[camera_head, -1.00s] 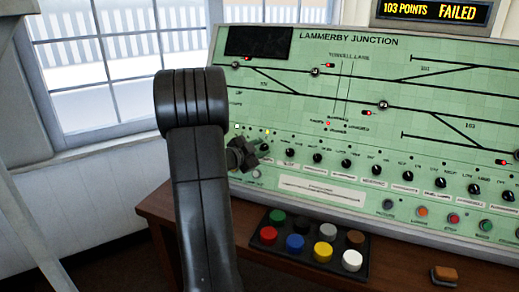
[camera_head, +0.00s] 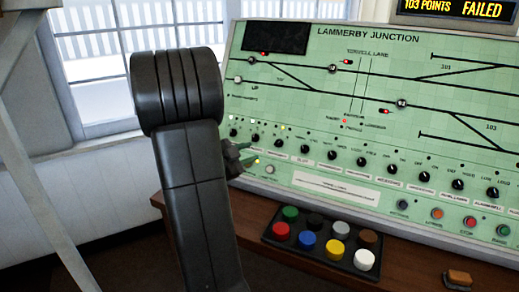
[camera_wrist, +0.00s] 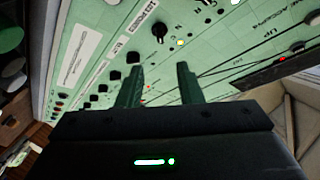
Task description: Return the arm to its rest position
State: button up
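My gripper (camera_head: 243,157) is partly hidden behind my dark arm in the head view, in front of the lower left of the green panel (camera_head: 300,110). In the wrist view my gripper (camera_wrist: 158,88) shows two dark green fingers with a clear gap between them. Nothing is held in that gap. The panel's knobs and lights lie beyond the fingertips, and a black knob (camera_wrist: 159,32) shows past them. The fingers look apart from the panel, though the exact distance is hard to tell.
A black tray (camera_head: 269,237) of coloured caps sits on the brown desk (camera_head: 425,264) below the panel. A small orange-brown block (camera_head: 458,277) lies at the right. A window (camera_head: 95,60) is behind my arm. A display (camera_head: 455,10) reads "103 POINTS FAILED".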

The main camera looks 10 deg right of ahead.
aim_at(278, 142)
jog(key=shift+v, duration=0.75)
jog(key=shift+d, duration=0.1)
jog(key=x, duration=1.3)
jog(key=shift+w+d+f, duration=0.15)
jog(key=shift+w+d, duration=0.05)
jog(key=shift+d, duration=0.1)
